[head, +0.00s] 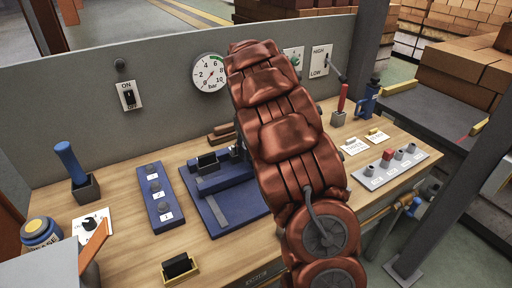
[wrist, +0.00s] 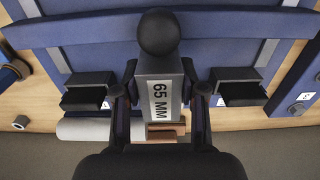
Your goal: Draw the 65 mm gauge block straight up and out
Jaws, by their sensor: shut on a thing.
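The 65 mm gauge block (wrist: 146,72) is grey with a white "65 MM" label and a dark round knob on one end, in the middle of the wrist view. My gripper (wrist: 159,75) is shut on it, one dark finger on each side. A blue fixture (wrist: 200,48) with a cross bar lies beyond it, also seen in the head view (head: 236,206). Black open-topped holders (wrist: 88,98) (wrist: 240,94) stand left and right of the block. My arm hides the gripper and most of the block in the head view; I cannot tell whether the block's lower end is seated.
A blue strip with numbered places (head: 155,196) lies left of the fixture. A grey panel of knobs (head: 392,168) is at right. A blue-handled lever (head: 72,165) stands at far left. The grey wall (head: 150,75) carries a gauge (head: 209,73) and switches.

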